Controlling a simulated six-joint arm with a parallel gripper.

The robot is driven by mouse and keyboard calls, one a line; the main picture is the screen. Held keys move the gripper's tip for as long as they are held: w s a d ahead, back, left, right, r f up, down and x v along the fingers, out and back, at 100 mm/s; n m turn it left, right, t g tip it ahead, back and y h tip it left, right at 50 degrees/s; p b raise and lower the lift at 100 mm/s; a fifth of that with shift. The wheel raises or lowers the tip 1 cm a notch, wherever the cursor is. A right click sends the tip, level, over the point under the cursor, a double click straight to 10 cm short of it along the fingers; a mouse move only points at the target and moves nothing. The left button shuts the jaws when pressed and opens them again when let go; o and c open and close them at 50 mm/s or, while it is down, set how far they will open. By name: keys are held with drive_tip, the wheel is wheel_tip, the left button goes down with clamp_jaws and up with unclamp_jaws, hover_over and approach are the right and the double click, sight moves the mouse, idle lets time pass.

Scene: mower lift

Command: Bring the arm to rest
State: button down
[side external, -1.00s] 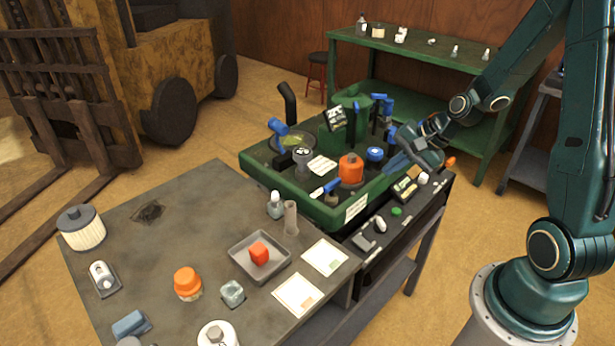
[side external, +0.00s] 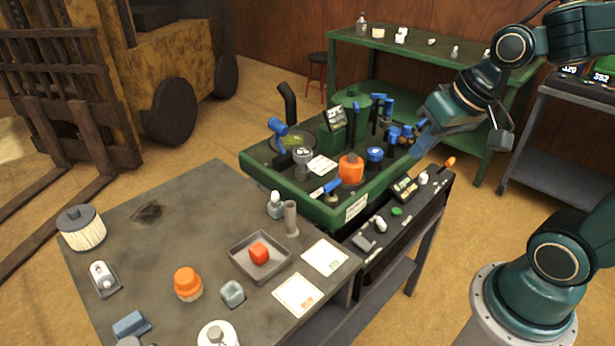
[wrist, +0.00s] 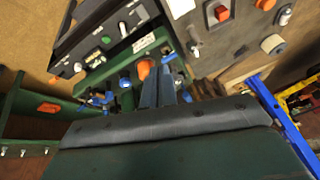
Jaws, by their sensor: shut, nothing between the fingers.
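My gripper (side external: 424,138) is in the side external view, above and just off the right end of the green mower tray (side external: 268,181). Its fingers point down and to the left, are shut, and hold nothing. In the wrist view my gripper (wrist: 166,88) shows as two blue-grey fingers close together, with the tray's parts beyond them. On the tray stand an orange-capped canister (side external: 351,169), a blue round cap (side external: 375,155) and several blue-handled parts. The gripper appears apart from all of them.
A grey workbench (side external: 180,230) at the front left holds a square tray (side external: 240,262) with a red block (side external: 259,252). A black control panel (side external: 408,212) runs along the mower tray's near right side. A green shelf (side external: 460,62) stands behind.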

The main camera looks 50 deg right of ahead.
drive_tip(key=s+a+r+n, duration=0.1)
drive_tip(key=s+r+n, duration=0.2)
drive_tip(key=s, duration=0.4)
drive_tip(key=shift+s+a+r, duration=0.15)
drive_tip(key=shift+a+r, duration=0.15)
drive_tip(key=shift+a, duration=0.05)
